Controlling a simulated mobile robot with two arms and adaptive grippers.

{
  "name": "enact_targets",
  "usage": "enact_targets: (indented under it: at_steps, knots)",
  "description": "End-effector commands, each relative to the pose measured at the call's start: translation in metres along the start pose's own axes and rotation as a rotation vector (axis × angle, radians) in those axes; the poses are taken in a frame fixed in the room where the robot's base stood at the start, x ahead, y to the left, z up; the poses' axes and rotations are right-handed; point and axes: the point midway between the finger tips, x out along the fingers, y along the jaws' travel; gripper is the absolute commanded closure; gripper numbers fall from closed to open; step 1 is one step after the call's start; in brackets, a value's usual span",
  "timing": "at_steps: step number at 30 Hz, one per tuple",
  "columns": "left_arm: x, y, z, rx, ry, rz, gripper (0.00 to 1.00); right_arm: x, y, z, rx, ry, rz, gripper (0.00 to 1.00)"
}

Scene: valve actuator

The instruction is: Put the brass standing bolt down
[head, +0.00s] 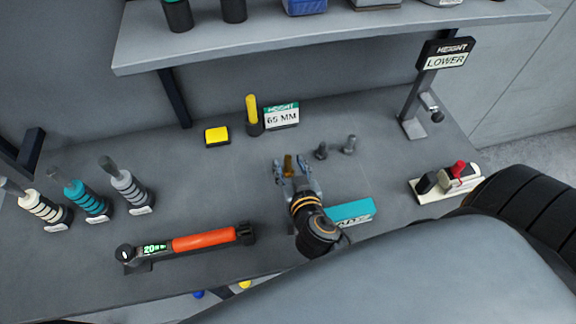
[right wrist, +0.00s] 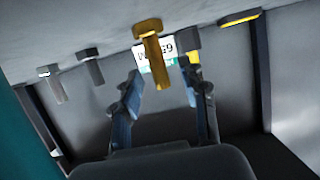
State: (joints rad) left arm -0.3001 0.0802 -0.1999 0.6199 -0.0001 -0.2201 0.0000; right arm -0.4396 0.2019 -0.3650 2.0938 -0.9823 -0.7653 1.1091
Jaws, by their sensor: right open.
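The brass bolt (head: 288,165) stands on the grey table, at the tips of my right gripper (head: 290,174). In the right wrist view, which is upside down, the brass bolt (right wrist: 152,42) has its head on the table and its shank pointing away from it. My right gripper's fingers (right wrist: 160,88) are open, one on each side of the bolt, with gaps between them and it. My left gripper is not in view.
Two grey bolts (head: 349,144) (head: 321,151) stand just right of the brass one. A teal block (head: 350,212) lies beside my right gripper. An orange-handled tool (head: 203,240) lies front left. A yellow post (head: 252,112) and a 65 MM sign (head: 281,116) stand behind.

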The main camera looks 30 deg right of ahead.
Motion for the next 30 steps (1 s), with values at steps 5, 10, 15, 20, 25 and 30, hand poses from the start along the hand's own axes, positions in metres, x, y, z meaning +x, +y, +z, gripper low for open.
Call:
enact_targets:
  at_steps: [5,10,15,20,25,30]
  knots:
    - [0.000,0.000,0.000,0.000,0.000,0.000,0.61,0.020,0.000,0.000,-0.002,0.001,-0.002,0.57]
    - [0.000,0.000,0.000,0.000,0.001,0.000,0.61,0.022,0.000,0.000,0.000,0.000,-0.001,0.57]
    - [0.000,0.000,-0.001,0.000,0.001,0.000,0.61,0.022,0.000,0.000,-0.001,0.000,-0.001,0.71]
    - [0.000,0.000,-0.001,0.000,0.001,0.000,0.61,0.022,0.000,0.000,-0.001,0.000,-0.001,1.00]
    - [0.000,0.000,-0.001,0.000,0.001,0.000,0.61,0.022,0.000,0.000,-0.001,0.000,-0.001,1.00]
    - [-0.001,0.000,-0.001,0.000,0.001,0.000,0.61,0.022,0.000,-0.001,0.000,0.000,-0.001,1.00]
